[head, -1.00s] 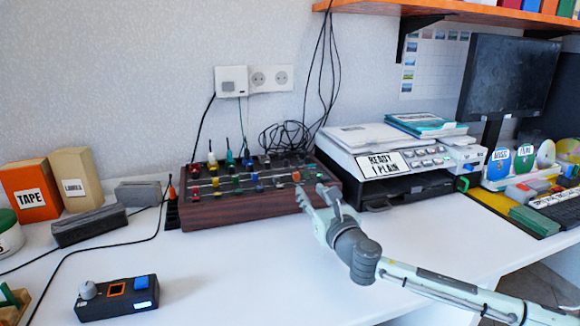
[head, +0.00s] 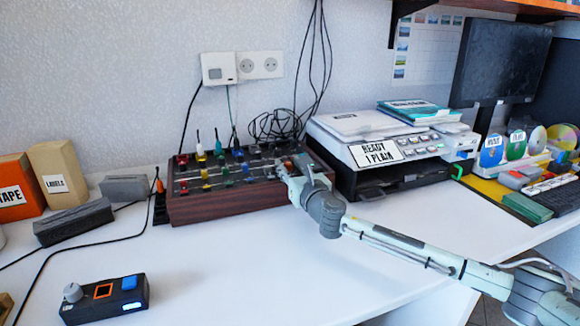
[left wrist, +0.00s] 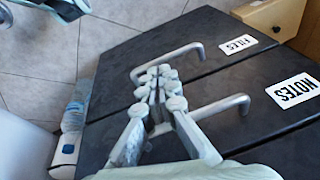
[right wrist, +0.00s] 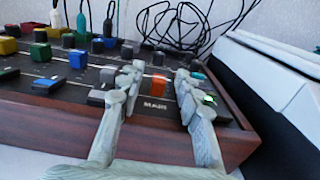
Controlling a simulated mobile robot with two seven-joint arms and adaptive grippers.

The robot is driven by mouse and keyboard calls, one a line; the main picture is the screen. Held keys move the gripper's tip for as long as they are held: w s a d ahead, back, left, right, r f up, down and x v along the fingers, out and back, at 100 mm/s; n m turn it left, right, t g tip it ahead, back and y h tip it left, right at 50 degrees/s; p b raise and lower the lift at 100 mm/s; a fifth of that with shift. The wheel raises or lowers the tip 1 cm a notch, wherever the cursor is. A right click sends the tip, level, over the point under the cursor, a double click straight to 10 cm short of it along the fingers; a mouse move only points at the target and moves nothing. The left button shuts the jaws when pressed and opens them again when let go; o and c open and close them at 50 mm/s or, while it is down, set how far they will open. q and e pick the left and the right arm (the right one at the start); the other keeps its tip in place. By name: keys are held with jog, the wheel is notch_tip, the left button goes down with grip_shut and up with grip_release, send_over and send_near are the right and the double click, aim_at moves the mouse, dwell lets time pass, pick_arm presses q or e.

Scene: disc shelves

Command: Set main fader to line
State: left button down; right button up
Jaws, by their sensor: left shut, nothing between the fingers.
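The mixer (head: 225,205) is a wood-sided box with rows of coloured caps, standing against the wall. Its orange main fader cap (right wrist: 158,84) sits above a "MAIN" label in the right wrist view. My right gripper (right wrist: 158,88) is open, one finger on each side of the orange cap; I cannot tell whether either finger touches it. In the head view my right gripper (head: 293,168) is over the mixer's right end and hides the cap. A target line is not clearly visible. My left gripper (left wrist: 158,80) is shut and empty, in front of dark drawers.
A printer (head: 380,150) stands close to the mixer's right. A grey block (head: 75,222) and a small control box (head: 105,300) are to the left. The drawers have metal handles (left wrist: 205,108) near my left gripper.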

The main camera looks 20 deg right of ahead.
aim_at(285, 160)
grip_shut()
jog(key=shift+w, duration=0.1)
jog(key=shift+w+a, duration=0.1)
jog(key=shift+w, duration=1.8)
grip_release()
